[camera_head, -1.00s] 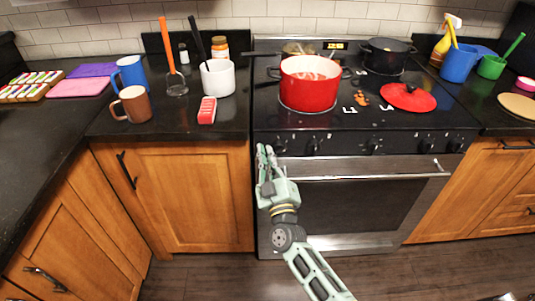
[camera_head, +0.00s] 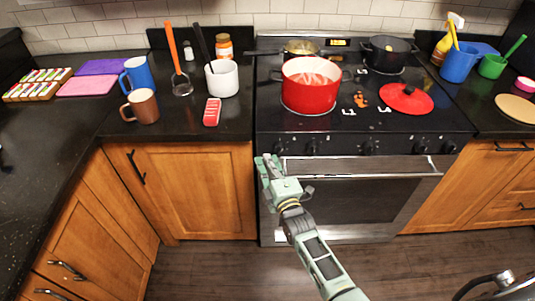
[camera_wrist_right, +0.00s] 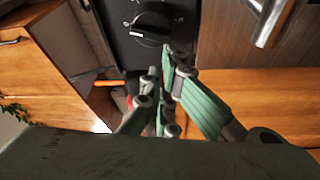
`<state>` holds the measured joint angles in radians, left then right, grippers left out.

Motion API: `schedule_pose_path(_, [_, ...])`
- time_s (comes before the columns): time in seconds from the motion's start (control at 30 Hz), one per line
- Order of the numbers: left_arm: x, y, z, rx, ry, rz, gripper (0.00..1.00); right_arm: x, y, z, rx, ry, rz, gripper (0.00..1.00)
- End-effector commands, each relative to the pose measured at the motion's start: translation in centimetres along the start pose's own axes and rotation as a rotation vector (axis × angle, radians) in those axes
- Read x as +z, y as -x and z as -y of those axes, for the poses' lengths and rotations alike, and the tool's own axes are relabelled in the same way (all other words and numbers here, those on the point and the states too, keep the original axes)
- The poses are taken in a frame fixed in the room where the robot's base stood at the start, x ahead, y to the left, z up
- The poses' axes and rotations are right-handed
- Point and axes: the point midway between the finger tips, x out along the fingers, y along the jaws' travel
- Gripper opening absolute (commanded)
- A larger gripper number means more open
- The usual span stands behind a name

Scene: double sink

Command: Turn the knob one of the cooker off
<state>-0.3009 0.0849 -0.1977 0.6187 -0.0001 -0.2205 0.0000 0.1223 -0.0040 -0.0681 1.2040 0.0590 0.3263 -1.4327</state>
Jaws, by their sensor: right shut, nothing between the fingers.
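The cooker (camera_head: 340,135) has a row of black knobs along its front panel. In the right wrist view a black knob (camera_wrist_right: 150,24) with a white mark shows at the top, just beyond the fingertips of my right gripper (camera_wrist_right: 166,62). The fingers look closed together and empty, near the knob's lower edge; I cannot tell whether they touch it. In the head view my right gripper (camera_head: 268,160) is at the panel's left end, in front of the leftmost knob area and partly covering it. Other knobs (camera_head: 312,148) show to its right.
The oven handle (camera_head: 365,166) sticks out below the panel, right of my gripper. A red pot (camera_head: 310,95), a red lid (camera_head: 406,98) and a black pot (camera_head: 387,62) are on the cooktop. Mugs, utensils and a white holder (camera_head: 222,80) stand on the left counter.

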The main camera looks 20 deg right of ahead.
Motion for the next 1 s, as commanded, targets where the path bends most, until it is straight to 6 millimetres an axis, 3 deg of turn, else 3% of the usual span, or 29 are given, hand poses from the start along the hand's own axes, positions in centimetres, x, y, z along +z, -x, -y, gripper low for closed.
schedule_pose_path(0.4, [-0.25, 1.13, -0.65, 0.008, 0.002, -0.002, 0.00, 0.31, 0.15, 0.74, -0.068, 0.190, 0.000, 0.00])
schedule_pose_path(1.0, [-0.37, 1.22, -0.65, 0.008, 0.000, -0.004, 0.00, 0.37, 0.17, 0.89, -0.078, 0.220, -0.001, 0.00])
